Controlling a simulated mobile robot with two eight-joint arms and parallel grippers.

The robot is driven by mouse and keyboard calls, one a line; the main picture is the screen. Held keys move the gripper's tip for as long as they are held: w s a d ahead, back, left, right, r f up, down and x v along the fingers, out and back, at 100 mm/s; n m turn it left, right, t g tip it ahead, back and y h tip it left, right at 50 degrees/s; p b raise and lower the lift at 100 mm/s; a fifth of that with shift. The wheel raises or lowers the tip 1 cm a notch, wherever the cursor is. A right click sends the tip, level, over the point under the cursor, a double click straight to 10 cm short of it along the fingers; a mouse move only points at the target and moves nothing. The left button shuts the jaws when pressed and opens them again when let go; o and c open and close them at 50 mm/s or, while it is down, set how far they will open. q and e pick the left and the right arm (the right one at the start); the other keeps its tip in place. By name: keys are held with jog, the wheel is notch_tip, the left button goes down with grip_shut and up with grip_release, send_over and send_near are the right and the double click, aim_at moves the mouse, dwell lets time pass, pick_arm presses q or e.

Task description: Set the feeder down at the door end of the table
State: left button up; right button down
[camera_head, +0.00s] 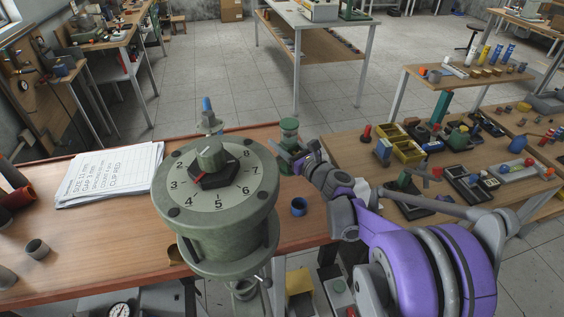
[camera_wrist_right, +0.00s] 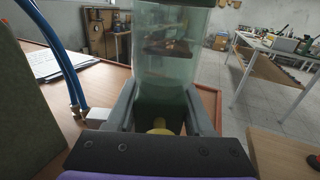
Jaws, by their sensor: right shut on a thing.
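The feeder appears to be the green-capped cylinder (camera_head: 289,127) near the far right corner of the wooden table (camera_head: 130,225). In the right wrist view it is a see-through greenish tube (camera_wrist_right: 172,75) with brown and yellow parts visible inside. My right gripper (camera_head: 300,160) is shut on it, with grey fingers on both sides of its lower part in the wrist view (camera_wrist_right: 160,112). It looks upright. I cannot tell whether its base touches the table. My left gripper is not in view.
A large grey-green numbered dial unit (camera_head: 215,185) stands in front. A crowded second table (camera_head: 350,165) stands at right.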

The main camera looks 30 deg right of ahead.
jog(key=shift+f, duration=2.65)
jog(key=shift+b, duration=0.3)
jog(key=shift+f, duration=0.2)
jog(key=shift+c, duration=1.4)
grip_release()
jog(key=shift+r, duration=0.1)
jog(key=shift+r, duration=0.1)
jog(key=shift+s, duration=0.2)
jog(key=s, duration=0.3)
jog(key=s+d, duration=0.1)
jog(key=s, duration=0.3)
jog(key=s+d+b, duration=0.1)
jog(key=s, duration=0.3)
jog(key=shift+s, duration=0.2)
